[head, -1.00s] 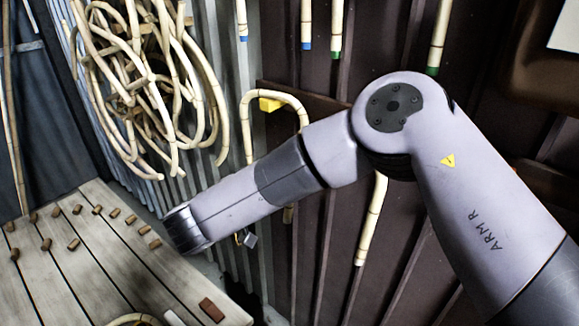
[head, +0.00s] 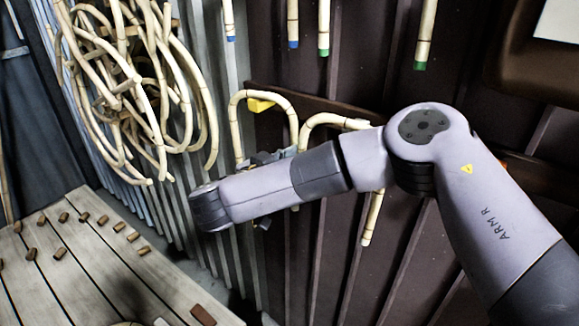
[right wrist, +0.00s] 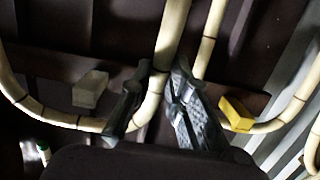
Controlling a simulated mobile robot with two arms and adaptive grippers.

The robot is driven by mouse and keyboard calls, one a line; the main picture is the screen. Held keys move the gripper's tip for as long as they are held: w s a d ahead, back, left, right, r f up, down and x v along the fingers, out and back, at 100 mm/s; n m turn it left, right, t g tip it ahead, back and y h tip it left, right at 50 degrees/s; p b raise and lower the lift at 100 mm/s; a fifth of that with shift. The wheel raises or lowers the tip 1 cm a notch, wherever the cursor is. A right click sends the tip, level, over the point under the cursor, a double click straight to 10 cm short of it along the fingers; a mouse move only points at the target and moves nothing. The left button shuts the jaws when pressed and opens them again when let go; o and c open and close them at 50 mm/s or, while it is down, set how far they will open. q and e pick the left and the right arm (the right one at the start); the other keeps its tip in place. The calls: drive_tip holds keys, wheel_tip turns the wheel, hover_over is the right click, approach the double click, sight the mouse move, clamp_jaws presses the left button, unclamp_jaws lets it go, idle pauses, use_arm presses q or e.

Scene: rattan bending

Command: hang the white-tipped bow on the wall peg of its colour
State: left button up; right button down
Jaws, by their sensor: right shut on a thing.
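The white-tipped bow (head: 374,215) is a pale jointed rattan arch, upright at the wall, partly hidden behind my right arm; its right leg ends in a pale tip. My right gripper (head: 280,156) is shut on its left leg. In the right wrist view, the gripper (right wrist: 160,78) has its fingers on either side of the rod, and the bow (right wrist: 52,117) curves around a white peg (right wrist: 90,88), with a gap showing between them. I cannot tell whether the bow rests on the peg. The left gripper is out of view.
Another bow (head: 236,120) hangs on the yellow peg (head: 262,104), close beside my right gripper. Blue- and green-tipped rods (head: 323,30) hang above. A rattan bundle (head: 135,90) hangs at left, over a slatted table (head: 90,270) with several small wooden pieces.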

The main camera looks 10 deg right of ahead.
drive_tip(key=shift+b+x, duration=0.75)
drive_tip(key=shift+x, duration=0.8)
drive_tip(key=shift+w+d+f+b, duration=0.35)
drive_tip(key=shift+w+d+b, duration=0.05)
drive_tip(key=shift+b, duration=0.25)
drive_tip(key=c, duration=1.4)
unclamp_jaws()
drive_tip(key=shift+c, duration=0.2)
drive_tip(key=v, duration=1.2)
